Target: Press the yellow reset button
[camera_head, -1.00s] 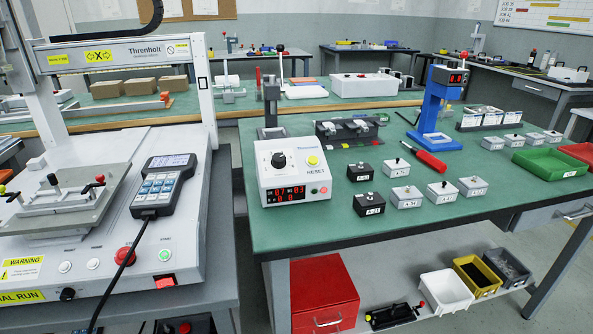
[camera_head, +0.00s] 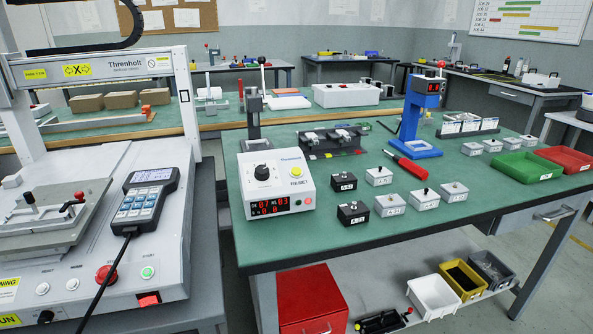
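The yellow reset button (camera_head: 297,171) is a small round yellow cap on the sloped top of a white control box (camera_head: 230,190). The word RESET is printed beside it. The box also has a black knob (camera_head: 262,172), a red lit display (camera_head: 269,206) and a small red button (camera_head: 308,200). It stands near the front left corner of the green-topped table (camera_head: 275,243). Nothing covers the yellow button. Neither of my grippers shows in this view.
A white gantry machine (camera_head: 150,230) with a pendant (camera_head: 145,201) stands at the left. Several small black and grey boxes, a red-handled screwdriver (camera_head: 408,166) and a blue stand (camera_head: 417,120) are right of the control box. A red drawer unit (camera_head: 311,297) is below the table.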

